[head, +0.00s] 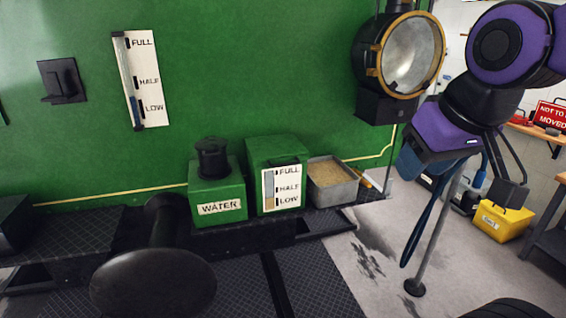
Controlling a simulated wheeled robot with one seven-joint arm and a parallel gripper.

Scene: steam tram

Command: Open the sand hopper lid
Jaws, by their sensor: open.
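The sand hopper (258,191) is a green box against the green wall, in the middle of the head view. Its white front gauge (283,188) reads FULL, HALF, LOW, with a sand-coloured column in it. Its green lid (268,151) looks closed, and a dark handle (284,162) shows at its front edge. My gripper (478,178) hangs at the right, well apart from the hopper and nearer to me. It is open and appears empty. One dark finger shows clearly; the other is hard to make out.
A green WATER box (219,203) with a black cap stands left of the hopper. A grey tray of sand (334,194) stands right of it. A large lamp (405,52) hangs above right. A yellow bin (500,222) is at right.

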